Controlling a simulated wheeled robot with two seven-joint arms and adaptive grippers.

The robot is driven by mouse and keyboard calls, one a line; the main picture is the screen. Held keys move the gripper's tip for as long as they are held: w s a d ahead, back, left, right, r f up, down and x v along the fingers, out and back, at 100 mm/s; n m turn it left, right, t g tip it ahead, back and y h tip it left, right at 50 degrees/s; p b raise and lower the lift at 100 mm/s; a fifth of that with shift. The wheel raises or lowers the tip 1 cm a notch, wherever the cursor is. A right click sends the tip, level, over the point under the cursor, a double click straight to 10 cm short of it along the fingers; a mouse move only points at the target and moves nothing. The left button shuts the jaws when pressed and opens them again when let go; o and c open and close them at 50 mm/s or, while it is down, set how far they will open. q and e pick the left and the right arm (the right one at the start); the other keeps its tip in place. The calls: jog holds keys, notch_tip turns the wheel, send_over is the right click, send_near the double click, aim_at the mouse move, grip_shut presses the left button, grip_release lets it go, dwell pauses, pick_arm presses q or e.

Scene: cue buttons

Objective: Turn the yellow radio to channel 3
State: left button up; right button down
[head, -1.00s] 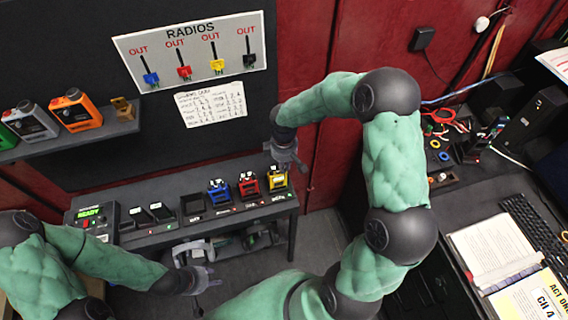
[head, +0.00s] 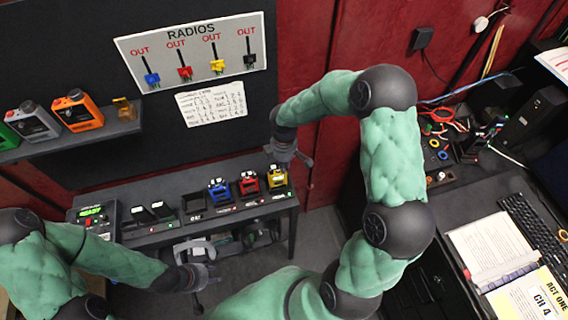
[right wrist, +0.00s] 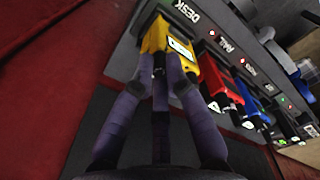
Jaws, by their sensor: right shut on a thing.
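The yellow radio (head: 277,178) stands in the rightmost slot of the charging bench, by the DESK label. It also shows in the right wrist view (right wrist: 182,50), with a small light screen and a dark knob (right wrist: 159,66) on its end. My right gripper (head: 293,158) is over the yellow radio. The channel shown is too small to read. My left gripper (head: 207,263) is open and empty in front of the bench.
The red radio (head: 248,184) and blue radio (head: 218,190) stand close to the left of the yellow one. The bench (head: 240,207) also holds dark devices and a green READY display (head: 92,211). A RADIOS board (head: 190,50) hangs behind. An open book (head: 492,247) lies on the right desk.

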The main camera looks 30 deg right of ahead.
jog(key=c, duration=1.2)
grip_release()
jog(key=shift+c, duration=0.2)
notch_tip(320, 180, up, 12)
